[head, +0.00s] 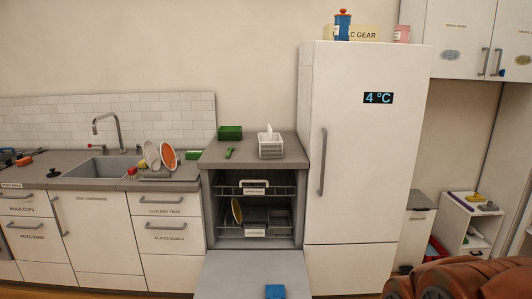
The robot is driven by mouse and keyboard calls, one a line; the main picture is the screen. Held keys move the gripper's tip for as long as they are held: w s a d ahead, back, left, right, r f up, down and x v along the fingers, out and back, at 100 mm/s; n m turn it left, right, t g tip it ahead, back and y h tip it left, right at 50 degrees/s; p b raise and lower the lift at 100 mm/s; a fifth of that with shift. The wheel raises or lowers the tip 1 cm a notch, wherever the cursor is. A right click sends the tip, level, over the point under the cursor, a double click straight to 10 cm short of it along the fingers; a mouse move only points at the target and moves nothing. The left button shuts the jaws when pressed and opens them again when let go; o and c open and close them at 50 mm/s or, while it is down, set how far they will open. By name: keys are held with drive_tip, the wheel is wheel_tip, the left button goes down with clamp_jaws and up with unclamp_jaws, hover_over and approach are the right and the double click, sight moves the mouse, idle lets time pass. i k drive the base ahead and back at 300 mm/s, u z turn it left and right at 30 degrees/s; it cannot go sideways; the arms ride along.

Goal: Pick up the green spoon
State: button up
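A small green utensil (229,152), which looks like the green spoon, lies on the grey countertop (214,158) above the open dishwasher. It is in front of a green box (230,132) and left of a white caddy (270,147). It is too small to make out its bowl and handle clearly. My gripper is not in view.
The dishwasher door (235,275) is folded down, with a blue object (274,291) at its front end. A tall white fridge (365,150) stands right of the counter. A sink (103,168) and dish rack with plates (168,156) are left. Brown rounded furniture (455,280) fills the lower right.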

sight(228, 155)
drive_tip(key=z, duration=0.65)
drive_tip(key=i, duration=3.05)
drive_tip(key=u, duration=3.35)
drive_tip(key=i, duration=0.55)
drive_tip(key=u, duration=0.05)
